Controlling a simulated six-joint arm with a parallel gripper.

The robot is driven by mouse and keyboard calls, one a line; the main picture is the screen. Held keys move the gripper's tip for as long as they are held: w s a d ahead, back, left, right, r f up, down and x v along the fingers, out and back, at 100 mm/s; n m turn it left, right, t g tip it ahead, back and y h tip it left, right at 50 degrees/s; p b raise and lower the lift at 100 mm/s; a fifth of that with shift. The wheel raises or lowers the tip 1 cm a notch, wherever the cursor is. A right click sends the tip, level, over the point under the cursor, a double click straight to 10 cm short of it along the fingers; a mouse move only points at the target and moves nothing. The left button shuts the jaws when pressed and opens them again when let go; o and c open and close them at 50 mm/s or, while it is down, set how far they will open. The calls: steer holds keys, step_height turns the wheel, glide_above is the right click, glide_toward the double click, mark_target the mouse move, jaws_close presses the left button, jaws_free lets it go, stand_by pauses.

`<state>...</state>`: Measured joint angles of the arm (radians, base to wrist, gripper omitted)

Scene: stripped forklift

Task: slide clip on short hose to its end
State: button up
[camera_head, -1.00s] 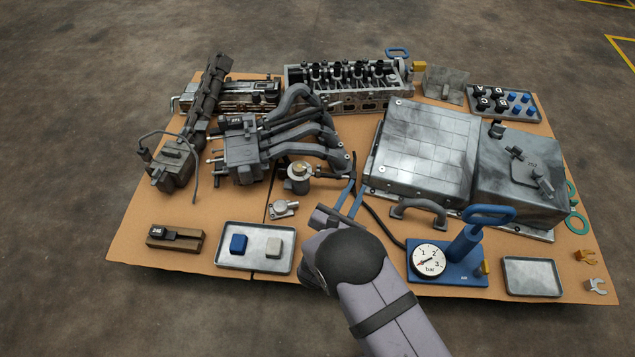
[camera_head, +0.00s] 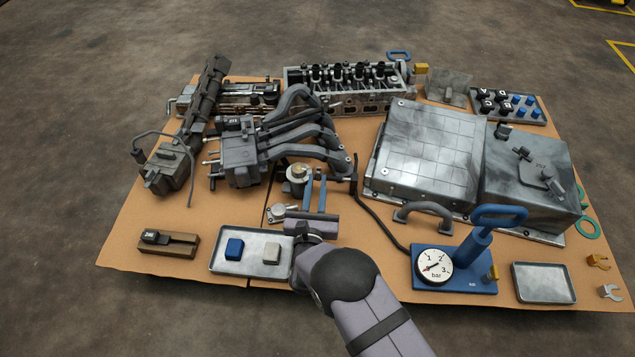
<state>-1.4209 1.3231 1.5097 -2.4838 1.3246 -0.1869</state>
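A short dark hose (camera_head: 339,178) runs right from the small round metal housing (camera_head: 298,171) with a tan top, at the middle of the board. The clip on it is too small to make out. My gripper (camera_head: 316,178) has two blue fingers pointing away from the camera, with a gap between them and nothing seen held. Its fingertips are at the left part of the hose, just right of the housing, and cover part of it. I cannot tell whether they touch the hose or stand above it.
A grey manifold (camera_head: 290,140) stands close behind the housing. A thin black hose (camera_head: 374,220) runs to the blue gauge pump (camera_head: 455,270) on the right. A tray (camera_head: 222,268) with two small blocks lies at front left. A large metal case (camera_head: 425,155) stands right.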

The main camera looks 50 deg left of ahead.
steer(key=shift+b+x, duration=0.4)
steer(key=shift+x, duration=0.7)
steer(key=shift+d, duration=0.1)
jaws_close()
steer(key=shift+w+d+p, duration=0.75)
steer(key=shift+w+d, duration=0.05)
jaws_free()
steer(key=shift+s, duration=0.1)
steer(key=p+v, duration=0.3)
steer(key=v, duration=0.3)
steer(key=shift+s+r+p, duration=0.1)
steer(key=shift+p, duration=0.3)
steer(key=shift+s+d, duration=0.3)
steer(key=shift+d, duration=0.15)
